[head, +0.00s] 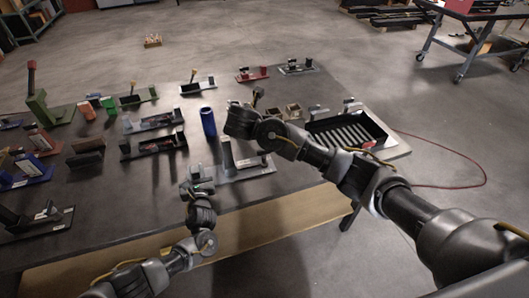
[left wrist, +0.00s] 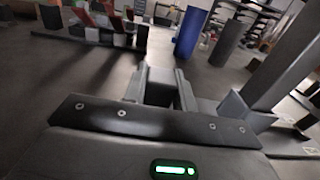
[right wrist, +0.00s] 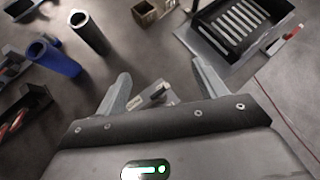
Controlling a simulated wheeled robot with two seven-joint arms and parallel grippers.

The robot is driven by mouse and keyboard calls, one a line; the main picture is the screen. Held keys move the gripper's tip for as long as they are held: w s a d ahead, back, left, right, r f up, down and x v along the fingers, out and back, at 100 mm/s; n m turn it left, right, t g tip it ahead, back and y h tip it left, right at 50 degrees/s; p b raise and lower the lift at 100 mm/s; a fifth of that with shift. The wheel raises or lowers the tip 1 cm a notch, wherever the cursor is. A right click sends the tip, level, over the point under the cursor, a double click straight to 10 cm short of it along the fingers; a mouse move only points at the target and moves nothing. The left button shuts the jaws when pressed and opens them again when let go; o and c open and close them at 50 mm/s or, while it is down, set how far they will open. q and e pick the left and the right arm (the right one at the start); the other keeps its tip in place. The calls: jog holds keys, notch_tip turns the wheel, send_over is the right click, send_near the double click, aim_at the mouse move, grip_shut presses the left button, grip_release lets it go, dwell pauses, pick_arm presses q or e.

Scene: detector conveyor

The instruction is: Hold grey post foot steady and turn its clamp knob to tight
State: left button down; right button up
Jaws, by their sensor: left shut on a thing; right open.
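The grey post foot (head: 252,168) lies near the table's front edge in the head view, with its post (head: 227,153) upright. The post also shows at right in the left wrist view (left wrist: 284,62). My left gripper (head: 197,181) is at the foot's left end, shut on a grey part of it (left wrist: 158,88). My right gripper (head: 237,122) is open above and behind the post. In the right wrist view, a small grey and dark piece (right wrist: 153,97) shows beyond and between its open fingers, not gripped. I cannot tell the clamp knob clearly in any view.
A blue cylinder (head: 208,122) stands behind the foot, with a dark cylinder (right wrist: 90,32) near it. A black slotted tray (head: 350,131) is at right. Several other fixtures crowd the table (head: 110,205) at left and back. Its front strip is clear.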

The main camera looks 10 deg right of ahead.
jog(key=s+f+n+t+y, duration=0.2)
jog(key=s+f+n, duration=0.1)
jog(key=f, duration=0.2)
jog(key=n+t+y, duration=0.2)
jog(key=y, duration=0.1)
send_near(264, 157)
jog(key=s+d, duration=0.2)
jog(key=r, duration=0.1)
jog(key=r+y, duration=0.1)
jog(key=r+t, duration=0.1)
jog(key=shift+s+a+r, duration=0.1)
jog(key=shift+s+a, duration=0.2)
jog(key=shift+w, duration=0.1)
jog(key=x, duration=1.1)
jog(key=shift+w+a+f, duration=0.2)
jog(key=shift+w+f, duration=0.05)
jog(key=shift+w, duration=0.05)
